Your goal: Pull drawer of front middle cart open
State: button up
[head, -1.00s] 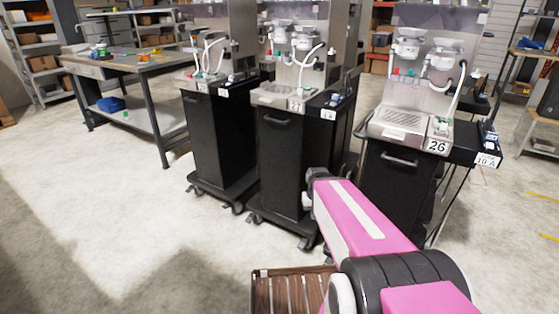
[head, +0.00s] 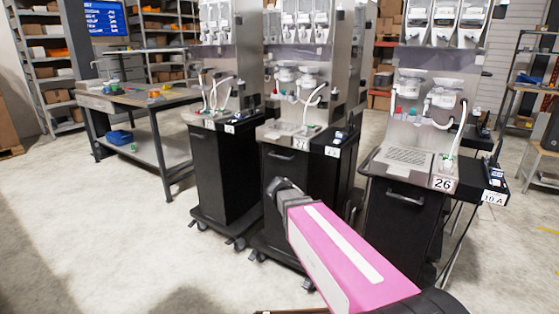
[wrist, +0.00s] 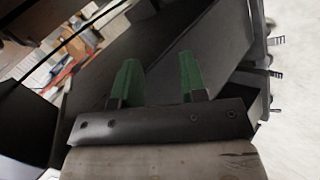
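The middle cart (head: 289,190) is a black cabinet on casters with a steel top labelled 27. Its drawer front has a dark bar handle (head: 281,156) near the top and looks shut. My gripper (head: 280,184) is in front of this cart, lower than the handle, and partly hidden by my pink arm in the head view. In the wrist view my gripper (wrist: 160,78) shows two green fingers apart with nothing between them. A dark flat panel fills the space beyond them. No handle is clearly visible there.
A similar cart (head: 222,170) stands close on the left, and cart 26 (head: 403,215) stands on the right with a silver handle. A grey workbench (head: 150,100) is at the back left. The floor (head: 100,230) at front left is clear.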

jog(key=w+a+r+n+t+h, duration=0.2)
jog(key=w+a+r+n+t, duration=0.1)
jog(key=w+a+r, duration=0.35)
jog(key=n+t, duration=0.2)
jog(key=t, duration=0.2)
send_near(279, 157)
jog(key=x, duration=1)
jog(key=shift+w+d+f, duration=0.1)
jog(key=shift+w+f, duration=0.15)
jog(key=shift+w, duration=0.05)
grip_shut()
